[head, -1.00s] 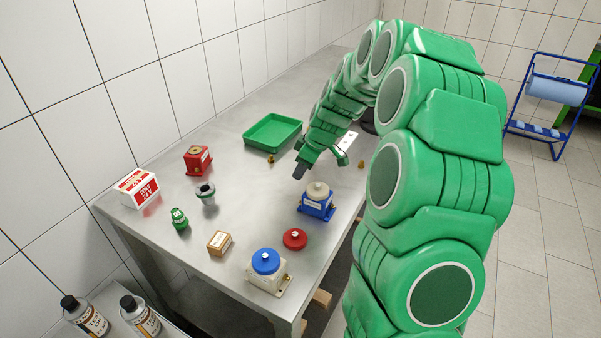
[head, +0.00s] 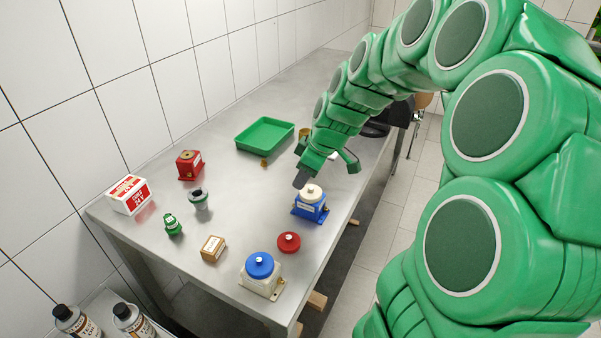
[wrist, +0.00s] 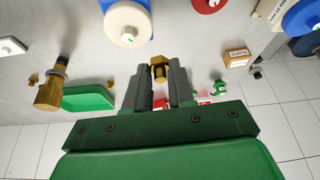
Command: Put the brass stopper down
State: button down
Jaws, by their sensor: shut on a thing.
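My gripper (head: 301,181) points down over the table, just behind the blue pump with a cream top (head: 311,204) in the head view. In the wrist view my gripper's fingers (wrist: 158,92) are closed around a brass stopper (wrist: 159,68), whose hexagonal head shows between the fingertips. The head view hides the held stopper; I cannot tell whether it touches the table. A taller brass piece (wrist: 52,86) stands to the left in the wrist view. A small brass piece (head: 264,162) is by the green tray (head: 247,147).
A red cap (head: 289,242) and a white pump with a blue top (head: 260,268) stand near the front edge. A tan box (head: 213,248), green bottle (head: 173,224), grey cup (head: 199,199), red block (head: 189,165) and red-white box (head: 129,194) are to the left. The middle is clear.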

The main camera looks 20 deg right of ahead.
jog(key=m+t+h, duration=0.2)
jog(key=m+h, duration=0.1)
jog(key=m, duration=0.5)
send_over(261, 140)
jog(key=shift+s+f, duration=0.15)
jog(key=shift+f, duration=4)
jog(key=shift+f, duration=0.1)
jog(key=shift+w+f, duration=0.25)
jog(key=shift+w, duration=0.05)
